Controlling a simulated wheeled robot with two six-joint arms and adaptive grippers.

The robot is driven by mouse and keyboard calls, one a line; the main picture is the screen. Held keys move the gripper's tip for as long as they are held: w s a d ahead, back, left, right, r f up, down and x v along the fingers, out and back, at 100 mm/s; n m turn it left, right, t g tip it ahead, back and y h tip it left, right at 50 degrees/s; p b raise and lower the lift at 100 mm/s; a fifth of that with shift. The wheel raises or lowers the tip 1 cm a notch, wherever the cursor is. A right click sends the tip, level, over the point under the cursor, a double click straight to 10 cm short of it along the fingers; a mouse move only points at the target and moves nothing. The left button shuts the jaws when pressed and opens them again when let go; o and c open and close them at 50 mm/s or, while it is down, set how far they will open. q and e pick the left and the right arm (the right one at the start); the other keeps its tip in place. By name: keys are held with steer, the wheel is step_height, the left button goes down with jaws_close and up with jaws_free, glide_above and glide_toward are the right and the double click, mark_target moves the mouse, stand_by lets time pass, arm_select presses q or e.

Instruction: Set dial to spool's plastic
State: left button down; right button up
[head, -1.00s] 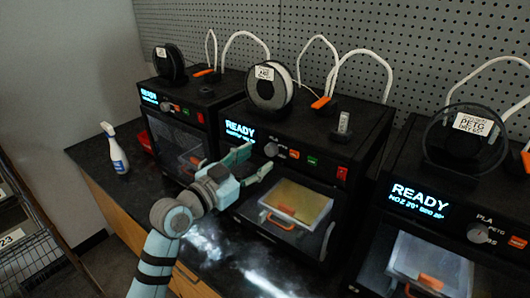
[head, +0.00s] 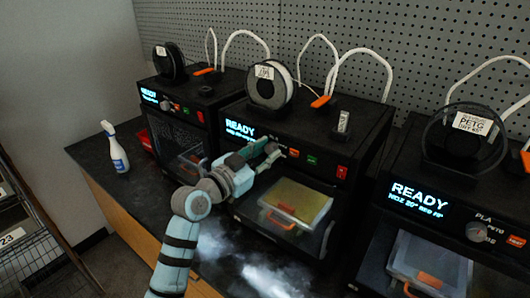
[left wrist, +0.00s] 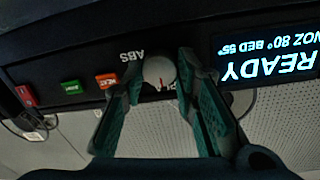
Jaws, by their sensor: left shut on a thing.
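The middle printer (head: 325,140) has a round grey dial (left wrist: 159,72) on its front panel. In the left wrist view, which is upside down, a red mark shows on the dial's lower part. The label ABS is at its upper left, and a partly hidden label starting PL is below it. My left gripper (head: 268,151) has its fingers on both sides of the dial and is shut on it; it also shows in the left wrist view (left wrist: 160,80). The spool (head: 270,86) on this printer has a white tag too small to read surely. My right gripper is not in view.
Green and orange buttons and a red switch (head: 342,172) sit beside the dial. The screen (head: 240,130) reads READY. Another printer stands on each side; the right one's spool (head: 465,135) is tagged PETG. A spray bottle (head: 115,147) stands at the counter's left.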

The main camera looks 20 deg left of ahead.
arm_select(q)
steer(key=m+b, duration=0.3)
steer(key=m, duration=0.1)
steer(key=shift+f, duration=0.1)
steer(key=m+b, duration=0.1)
steer(key=m, duration=0.2)
steer(key=shift+d, duration=0.1)
steer(key=m+b, duration=0.1)
steer(key=m, duration=0.2)
steer(key=shift+y, duration=0.4)
steer(key=m+b, duration=0.2)
steer(key=m, duration=0.4)
steer(key=m+b, duration=0.1)
steer(key=m, duration=0.2)
steer(key=shift+d+m+y, duration=0.1)
steer(key=shift+m+y, duration=0.2)
steer(key=shift+m, duration=0.1)
steer(key=shift+m+b, duration=0.35)
steer(key=shift+m, duration=1.15)
